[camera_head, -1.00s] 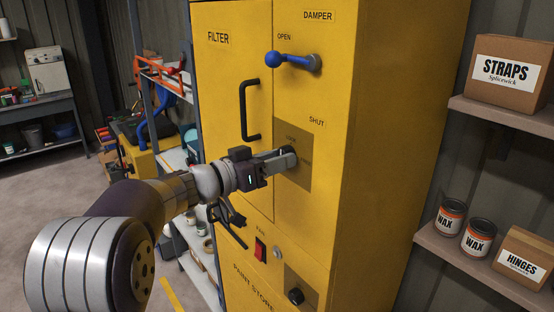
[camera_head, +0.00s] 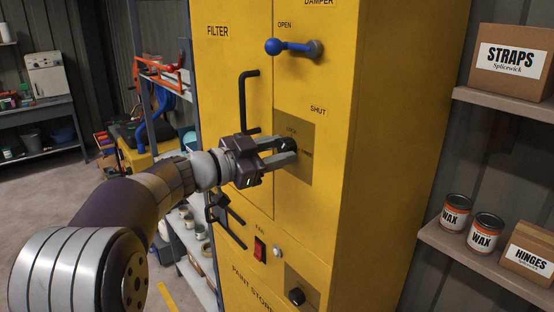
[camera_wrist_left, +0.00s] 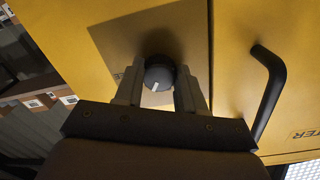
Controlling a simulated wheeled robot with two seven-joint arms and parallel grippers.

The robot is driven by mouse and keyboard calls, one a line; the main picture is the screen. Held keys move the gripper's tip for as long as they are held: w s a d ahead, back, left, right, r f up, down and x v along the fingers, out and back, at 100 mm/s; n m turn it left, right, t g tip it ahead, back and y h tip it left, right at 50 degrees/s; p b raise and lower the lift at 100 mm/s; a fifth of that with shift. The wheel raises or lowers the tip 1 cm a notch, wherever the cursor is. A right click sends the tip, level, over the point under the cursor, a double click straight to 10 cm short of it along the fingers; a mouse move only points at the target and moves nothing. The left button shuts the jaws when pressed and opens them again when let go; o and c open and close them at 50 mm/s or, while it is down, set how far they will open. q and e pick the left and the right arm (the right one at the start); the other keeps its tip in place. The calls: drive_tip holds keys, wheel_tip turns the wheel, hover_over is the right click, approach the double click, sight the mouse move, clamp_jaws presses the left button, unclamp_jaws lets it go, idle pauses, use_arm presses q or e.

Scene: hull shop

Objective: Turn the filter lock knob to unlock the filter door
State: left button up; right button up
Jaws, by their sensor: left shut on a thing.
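The filter lock knob (camera_wrist_left: 159,73) is a dark round knob with a white mark on its face. In the left wrist view it sits between my two fingers, and the mark points roughly down toward the gripper. My left gripper (camera_head: 291,152) is shut on the knob, with its fingers reaching to the brown lock plate (camera_head: 306,172). In the head view the fingers hide part of the knob. The yellow filter door (camera_head: 225,80) lies left of the plate and looks closed, with a black bar handle (camera_head: 244,100). My right gripper is not in view.
A blue damper lever (camera_head: 292,47) sticks out above the plate, near OPEN. Below are a red fan switch (camera_head: 259,249) and another dark knob (camera_head: 296,296). Shelves with boxes and wax cans (camera_head: 486,232) stand at the right. Open floor shows at the left.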

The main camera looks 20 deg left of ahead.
use_arm(q)
drive_tip(key=m+b, duration=0.3)
drive_tip(key=m, duration=0.2)
drive_tip(key=m+b, duration=0.3)
drive_tip(key=m, duration=0.2)
drive_tip(key=shift+y+b, duration=0.3)
drive_tip(key=shift+m, duration=0.4)
drive_tip(key=o, duration=1)
drive_tip(key=shift+r, duration=0.1)
drive_tip(key=shift+o, duration=0.2)
drive_tip(key=shift+s+a, duration=0.1)
drive_tip(key=shift+s, duration=0.05)
drive_tip(key=shift+s+a, duration=0.1)
drive_tip(key=b+v, duration=0.4)
drive_tip(key=v, duration=0.8)
drive_tip(key=shift+s, duration=0.25)
